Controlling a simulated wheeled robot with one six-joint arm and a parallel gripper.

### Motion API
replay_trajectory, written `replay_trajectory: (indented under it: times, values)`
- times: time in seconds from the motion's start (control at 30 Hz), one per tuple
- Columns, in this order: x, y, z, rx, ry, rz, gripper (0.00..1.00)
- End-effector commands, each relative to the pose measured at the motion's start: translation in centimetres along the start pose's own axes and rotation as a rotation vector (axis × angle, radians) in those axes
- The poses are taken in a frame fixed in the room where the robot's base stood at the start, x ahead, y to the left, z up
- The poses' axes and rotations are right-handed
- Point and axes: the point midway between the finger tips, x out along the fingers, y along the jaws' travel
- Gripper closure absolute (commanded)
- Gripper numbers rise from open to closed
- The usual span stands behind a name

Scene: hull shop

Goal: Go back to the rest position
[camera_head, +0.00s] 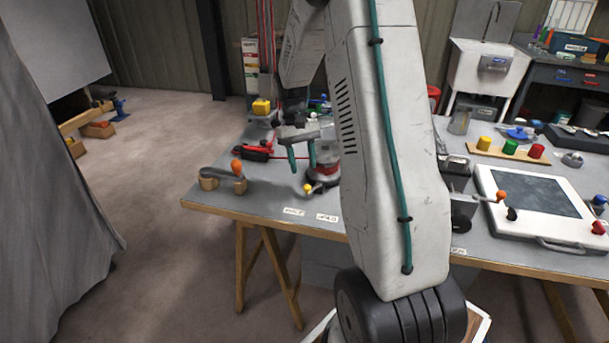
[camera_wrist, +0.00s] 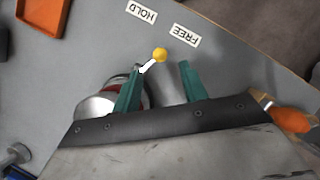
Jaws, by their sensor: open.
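My gripper (camera_head: 302,158) has teal fingers and hangs over the left part of the grey workbench (camera_head: 270,207). In the wrist view my gripper (camera_wrist: 160,85) shows its two fingers spread apart, with nothing held between them. A small lever with a yellow knob (camera_head: 308,188) stands just below the fingers. In the wrist view the yellow knob (camera_wrist: 160,55) lies just beyond the fingertips, and its white stem runs down to the left finger. Whether finger and stem touch, I cannot tell. A round metal device with a red band (camera_head: 326,170) is beside the lever, partly hidden by my arm.
An orange-ended handle (camera_head: 237,167) rests on wooden blocks at the bench's left. HOLD (camera_wrist: 141,12) and FREE (camera_wrist: 185,36) labels lie near the knob. A white framed panel (camera_head: 545,207) lies on the bench at right. A grey curtain (camera_head: 50,190) hangs at far left; floor between is clear.

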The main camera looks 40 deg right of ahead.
Motion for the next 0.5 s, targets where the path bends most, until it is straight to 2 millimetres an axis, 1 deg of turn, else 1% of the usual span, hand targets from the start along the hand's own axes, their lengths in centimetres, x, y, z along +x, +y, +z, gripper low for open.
replay_trajectory:
  times: [0.03, 0.1, 0.2, 0.5]
  values:
    - [-0.7, 0.0, 0.0, 0.0, 0.003, 0.0, 0.57]
    - [-1.4, 0.0, 0.0, 0.0, 0.001, 0.0, 0.57]
    - [-1.9, 0.0, 0.0, 0.0, 0.001, 0.0, 0.57]
    - [-1.9, 0.0, 0.0, 0.0, -0.001, 0.0, 0.57]
